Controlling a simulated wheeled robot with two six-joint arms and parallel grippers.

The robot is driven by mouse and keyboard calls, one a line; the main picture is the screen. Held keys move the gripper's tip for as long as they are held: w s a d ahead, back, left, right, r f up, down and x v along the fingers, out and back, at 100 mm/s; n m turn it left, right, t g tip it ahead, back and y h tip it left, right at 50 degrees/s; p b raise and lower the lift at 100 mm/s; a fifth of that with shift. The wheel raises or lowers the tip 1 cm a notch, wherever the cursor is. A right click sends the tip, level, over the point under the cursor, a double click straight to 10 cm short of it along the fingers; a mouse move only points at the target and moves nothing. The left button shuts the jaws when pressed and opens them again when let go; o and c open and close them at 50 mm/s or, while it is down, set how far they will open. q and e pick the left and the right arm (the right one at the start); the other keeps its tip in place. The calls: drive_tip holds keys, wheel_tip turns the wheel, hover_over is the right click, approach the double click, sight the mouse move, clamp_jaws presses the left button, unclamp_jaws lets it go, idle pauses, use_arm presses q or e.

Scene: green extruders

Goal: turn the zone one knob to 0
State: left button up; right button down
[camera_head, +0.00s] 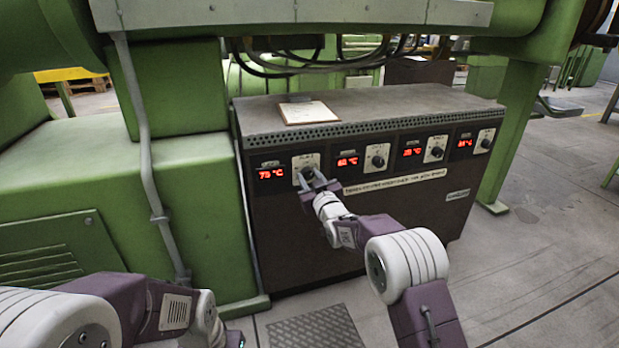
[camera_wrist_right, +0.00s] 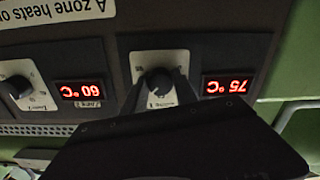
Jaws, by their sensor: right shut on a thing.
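The control box (camera_head: 350,235) has a row of several knobs, each beside a red display. The leftmost display (camera_head: 271,173) reads 75 °C; it also shows, upside down, in the right wrist view (camera_wrist_right: 228,85). The zone one knob (camera_wrist_right: 159,82) is a dark round knob on a pale plate, just left of that display in the wrist view. My right gripper (camera_head: 309,178) is at this knob, its fingers on either side, shut on it. In the head view the gripper mostly hides the knob. My left arm shows at the lower left, with its fingers out of view.
The second knob (camera_head: 377,161) is to the right, beside a 60 °C display (camera_head: 347,162). More knobs and displays follow along the panel. A clipboard (camera_head: 308,112) lies on the box top. Green machine parts stand left and above; open floor is at right.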

drive_tip(key=n, duration=0.3)
drive_tip(key=shift+n, duration=0.3)
drive_tip(key=n, duration=0.3)
drive_tip(key=shift+n+p, duration=0.3)
drive_tip(key=shift+p, duration=0.05)
drive_tip(key=n, duration=0.3)
drive_tip(key=shift+n, duration=0.4)
drive_tip(key=n, duration=0.3)
drive_tip(key=shift+n, duration=0.3)
drive_tip(key=n, duration=0.3)
drive_tip(key=shift+n, duration=0.3)
drive_tip(key=n, duration=0.3)
drive_tip(key=shift+n+b, duration=0.3)
drive_tip(key=n, duration=0.4)
drive_tip(key=shift+n+b, duration=0.3)
drive_tip(key=shift+b, duration=0.05)
drive_tip(key=n+b, duration=0.1)
drive_tip(key=n, duration=0.1)
drive_tip(key=shift+n, duration=0.3)
drive_tip(key=n+b, duration=0.2)
drive_tip(key=b, duration=0.2)
drive_tip(key=n+b, duration=0.2)
drive_tip(key=b, duration=0.3)
drive_tip(key=shift+f, duration=0.3)
drive_tip(key=shift+r+n+b, duration=0.3)
drive_tip(key=shift+n+b, duration=0.2)
drive_tip(key=shift+b, duration=0.35)
drive_tip(key=shift+r, duration=0.1)
